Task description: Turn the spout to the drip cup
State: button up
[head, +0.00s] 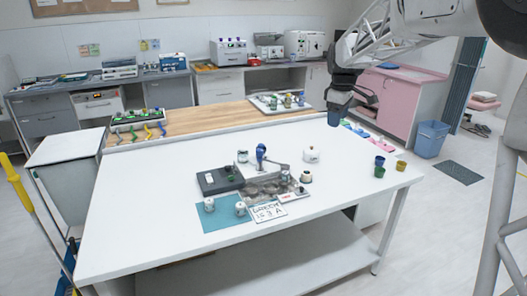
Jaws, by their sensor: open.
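A small apparatus stands in the middle of the white table, with a blue upright part (261,152) and a thin grey arm (276,165), likely the spout, reaching right from it. Below it is a grey base with round wells (262,189). A small white vessel with a dark top (305,177) stands to its right; I cannot tell which vessel is the drip cup. My gripper (352,98) is open, high above the table's back right, well apart from the apparatus. A dark blue cup shape (334,118) shows just below it; whether they touch is unclear.
A white kettle-like pot (310,155) stands behind the apparatus. A dark box (220,179), a teal mat (222,213) with white jars and a lettered card (266,213) lie around it. Green (379,166) and yellow (401,166) cups stand at the right. The table's front left is clear.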

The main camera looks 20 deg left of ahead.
jog(key=w+a+f+n, duration=0.3)
jog(key=w+a+f, duration=0.15)
jog(key=a, duration=0.35)
jog(key=w+a+f+n, duration=0.2)
jog(key=w+a+f, duration=0.1)
jog(key=w+a, duration=0.4)
jog(key=n+g, duration=0.1)
jog(key=n, duration=0.4)
send_over(260, 150)
notch_tip(260, 150, down, 12)
jog(key=shift+a, duration=0.1)
jog(key=shift+s, duration=0.1)
jog(key=shift+f, duration=3.85)
grip_shut()
